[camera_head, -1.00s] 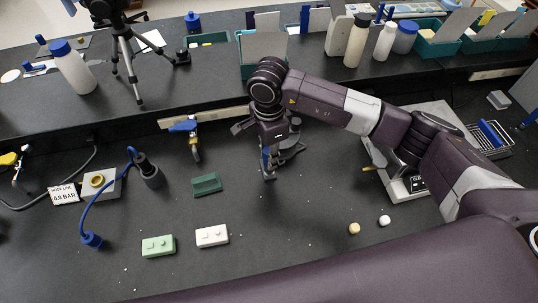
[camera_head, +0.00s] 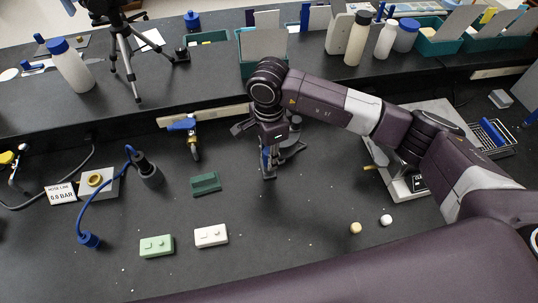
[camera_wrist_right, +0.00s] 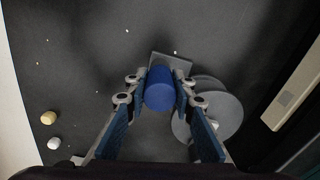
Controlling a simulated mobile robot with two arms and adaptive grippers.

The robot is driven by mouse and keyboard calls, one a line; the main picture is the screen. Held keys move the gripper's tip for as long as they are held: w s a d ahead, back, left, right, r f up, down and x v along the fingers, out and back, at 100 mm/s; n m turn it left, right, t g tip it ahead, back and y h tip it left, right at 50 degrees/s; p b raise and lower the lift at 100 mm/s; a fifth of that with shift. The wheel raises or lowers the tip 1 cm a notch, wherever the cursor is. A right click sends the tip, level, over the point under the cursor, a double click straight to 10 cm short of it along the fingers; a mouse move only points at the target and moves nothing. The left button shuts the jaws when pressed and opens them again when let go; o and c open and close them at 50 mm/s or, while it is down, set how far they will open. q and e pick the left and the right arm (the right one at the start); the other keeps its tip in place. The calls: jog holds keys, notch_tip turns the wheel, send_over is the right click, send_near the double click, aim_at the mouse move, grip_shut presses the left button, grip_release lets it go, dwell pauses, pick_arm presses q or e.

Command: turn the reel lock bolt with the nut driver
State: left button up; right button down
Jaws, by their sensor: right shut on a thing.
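My right gripper (camera_head: 268,163) points down near the middle of the bench in the head view. In the right wrist view my right gripper (camera_wrist_right: 159,93) is shut on the blue handle of the nut driver (camera_wrist_right: 159,88), seen end-on between its fingers. Beneath and to the right of the handle, the grey round discs of the reel (camera_wrist_right: 224,112) show; part of the reel (camera_head: 293,149) also shows behind the gripper in the head view. The driver's tip and the lock bolt are hidden, so I cannot tell whether they touch. My left gripper is not in view.
A green block (camera_head: 206,183), a pale green block (camera_head: 157,246) and a white block (camera_head: 210,236) lie left of the gripper. Two small balls lie right, one tan (camera_head: 355,228), one white (camera_head: 386,220). A blue-handled valve (camera_head: 188,128) stands by the raised shelf.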

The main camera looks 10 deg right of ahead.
jog(key=shift+f+b, duration=0.4)
jog(key=shift+f, duration=0.05)
jog(key=m, duration=0.5)
jog(key=shift+m, duration=0.4)
jog(key=m, duration=0.6)
jog(key=m+p, duration=0.1)
jog(key=m, duration=0.5)
dwell(0.4)
